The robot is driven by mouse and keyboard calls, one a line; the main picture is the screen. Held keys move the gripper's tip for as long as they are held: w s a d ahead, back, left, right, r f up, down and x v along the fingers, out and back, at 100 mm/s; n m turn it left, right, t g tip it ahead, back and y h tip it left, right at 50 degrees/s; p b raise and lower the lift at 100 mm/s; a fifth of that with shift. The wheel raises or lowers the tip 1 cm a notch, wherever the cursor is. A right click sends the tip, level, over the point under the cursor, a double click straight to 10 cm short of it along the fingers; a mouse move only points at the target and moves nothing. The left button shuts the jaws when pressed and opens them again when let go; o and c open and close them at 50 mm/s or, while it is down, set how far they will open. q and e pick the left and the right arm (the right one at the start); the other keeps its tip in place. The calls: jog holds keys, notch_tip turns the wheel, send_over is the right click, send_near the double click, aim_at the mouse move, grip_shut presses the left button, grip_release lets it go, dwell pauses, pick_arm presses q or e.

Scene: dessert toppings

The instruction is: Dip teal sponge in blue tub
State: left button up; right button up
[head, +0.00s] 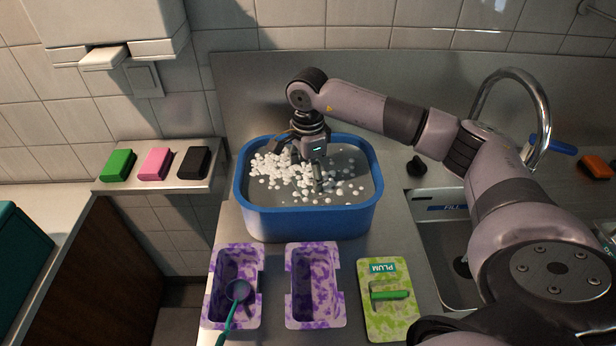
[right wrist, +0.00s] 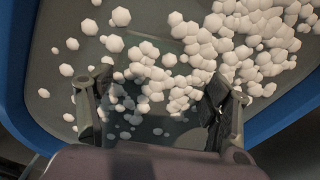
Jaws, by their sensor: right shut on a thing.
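The blue tub (head: 308,222) stands on the steel counter, holding grey liquid with many white foam beads on top. It also shows in the right wrist view (right wrist: 18,95). My right gripper (head: 302,168) reaches down inside the tub, its fingers at the liquid. In the right wrist view my right gripper (right wrist: 160,88) has its fingers set wide on either side of a dim teal-tinted patch, apparently the teal sponge (right wrist: 165,128). Foam and liquid mostly hide it, so its outline is unclear. My left gripper is not in view.
Green (head: 118,165), pink (head: 155,163) and black (head: 193,162) blocks sit on a left shelf (head: 160,188). Two purple-mottled trays (head: 314,318) stand before the tub, one with a teal ladle (head: 238,292). A lime lid (head: 390,325) and a sink (head: 425,215) lie right.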

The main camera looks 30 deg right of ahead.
aim_at(308, 179)
jog(key=shift+r, duration=0.15)
notch_tip(308, 179, up, 11)
jog(key=p, duration=0.6)
jog(key=shift+p, duration=0.3)
dwell(1.1)
